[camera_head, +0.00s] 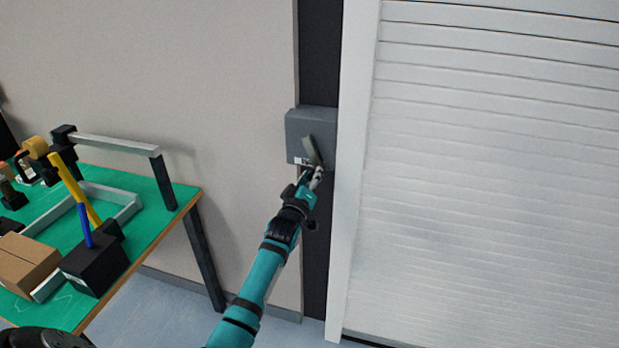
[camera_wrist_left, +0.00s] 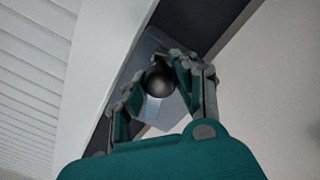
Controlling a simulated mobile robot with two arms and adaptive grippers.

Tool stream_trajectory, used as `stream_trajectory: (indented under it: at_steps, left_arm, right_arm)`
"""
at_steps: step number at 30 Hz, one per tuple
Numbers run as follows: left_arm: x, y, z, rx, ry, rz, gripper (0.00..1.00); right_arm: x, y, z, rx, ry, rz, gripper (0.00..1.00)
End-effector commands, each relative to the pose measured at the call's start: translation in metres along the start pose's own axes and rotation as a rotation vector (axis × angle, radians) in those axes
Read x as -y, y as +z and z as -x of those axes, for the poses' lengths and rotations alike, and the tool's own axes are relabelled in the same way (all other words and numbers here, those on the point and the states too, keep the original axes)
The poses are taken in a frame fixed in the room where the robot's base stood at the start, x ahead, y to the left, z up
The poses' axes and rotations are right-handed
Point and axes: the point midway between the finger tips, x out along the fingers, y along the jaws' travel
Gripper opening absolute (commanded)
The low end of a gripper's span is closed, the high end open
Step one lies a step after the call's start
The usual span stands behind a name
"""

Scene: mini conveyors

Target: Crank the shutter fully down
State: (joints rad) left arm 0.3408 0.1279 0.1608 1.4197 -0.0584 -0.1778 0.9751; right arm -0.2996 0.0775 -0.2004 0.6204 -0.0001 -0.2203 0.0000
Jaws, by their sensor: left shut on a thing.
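The white slatted shutter (camera_head: 490,190) fills the right side of the head view. Its slats run down to the bottom of the picture, where a dark strip shows at the lower left corner. A grey crank box (camera_head: 297,128) is fixed on the dark post left of the shutter frame, with a crank arm (camera_head: 312,150) on its front. My left gripper (camera_head: 316,175) is shut on the crank's knob, below the box. In the left wrist view the dark round knob (camera_wrist_left: 158,82) sits between the fingers. The fingers partly hide the crank. My right gripper is out of view.
A green-topped table (camera_head: 160,225) stands at the left with a cardboard box (camera_head: 25,262), a black block holding tools (camera_head: 95,265) and a metal frame (camera_head: 110,143). The wall and floor between the table and the post are clear.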

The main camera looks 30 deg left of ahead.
Motion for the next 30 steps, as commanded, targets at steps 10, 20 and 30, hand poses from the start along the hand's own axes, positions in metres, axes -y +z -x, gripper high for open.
stream_trajectory:
  at_steps: [10,20,30]
  left_arm:
    - [-0.0014,0.0018,0.0000,0.001,-0.001,0.024,0.00]
    - [-0.0013,0.0016,0.0000,0.001,-0.001,0.022,0.48]
    - [-0.0012,0.0014,0.0018,0.000,0.000,0.021,0.53]
  right_arm:
    - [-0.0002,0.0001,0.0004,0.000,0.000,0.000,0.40]
    - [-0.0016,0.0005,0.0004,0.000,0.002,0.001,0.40]
    - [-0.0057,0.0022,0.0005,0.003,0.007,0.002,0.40]
